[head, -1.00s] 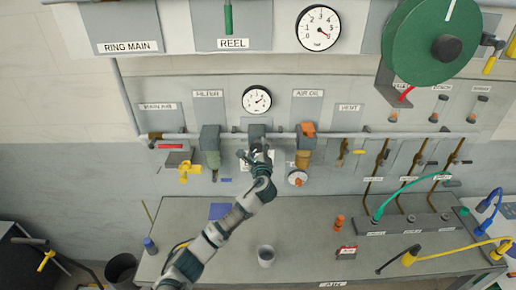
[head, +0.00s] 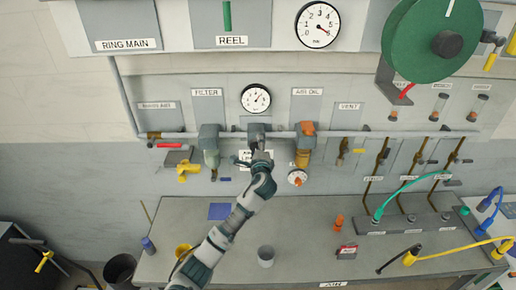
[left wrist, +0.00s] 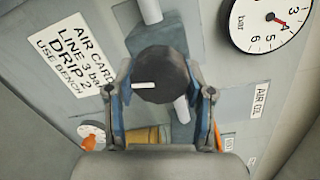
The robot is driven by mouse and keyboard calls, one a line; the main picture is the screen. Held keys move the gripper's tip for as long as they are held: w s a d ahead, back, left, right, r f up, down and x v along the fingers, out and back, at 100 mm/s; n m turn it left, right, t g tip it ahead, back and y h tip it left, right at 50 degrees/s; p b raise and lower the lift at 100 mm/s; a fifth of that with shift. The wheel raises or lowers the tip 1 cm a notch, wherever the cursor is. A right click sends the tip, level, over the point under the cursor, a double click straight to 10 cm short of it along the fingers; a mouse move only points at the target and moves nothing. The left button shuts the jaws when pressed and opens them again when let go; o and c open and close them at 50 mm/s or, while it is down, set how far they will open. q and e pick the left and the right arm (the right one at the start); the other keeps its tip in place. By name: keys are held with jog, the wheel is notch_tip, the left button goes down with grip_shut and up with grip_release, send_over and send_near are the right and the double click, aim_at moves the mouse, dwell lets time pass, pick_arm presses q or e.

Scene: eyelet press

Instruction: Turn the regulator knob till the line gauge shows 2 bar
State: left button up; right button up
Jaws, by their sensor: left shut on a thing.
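The dark round regulator knob (left wrist: 160,74) has a white mark that points left in the left wrist view. My left gripper (left wrist: 160,95) is shut on it, with one blue-lined finger on each side. In the head view my left gripper (head: 256,158) is small at the regulator body (head: 256,132), and the knob is largely hidden. The small round line gauge (head: 256,98) is above the regulator; its reading is too small to tell there. A dial marked bar (left wrist: 277,20), partly cut off in the left wrist view, has its red needle near 4. My right gripper is not in view.
The filter (head: 209,140) and the orange air oil unit (head: 304,140) stand close on either side. A larger gauge (head: 318,25) is higher up. The bench (head: 300,225) below holds a cup (head: 266,256).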

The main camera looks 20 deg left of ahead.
pick_arm(q)
jog(key=n+b, duration=0.1)
jog(key=n, duration=0.3)
jog(key=shift+f, duration=0.2)
jog(key=n+h+b, duration=0.1)
jog(key=n, duration=0.4)
jog(key=shift+n, duration=0.3)
jog(key=n, duration=0.4)
jog(key=shift+a+f+h, duration=0.1)
jog(key=shift+h, duration=0.2)
jog(key=shift+a+n+b, duration=0.1)
jog(key=shift+n+b, duration=0.35)
jog(key=shift+n, duration=1.75)
jog(key=shift+h, duration=0.3)
jog(key=o, duration=1.2)
jog(key=shift+c, duration=0.2)
jog(key=shift+r, duration=0.3)
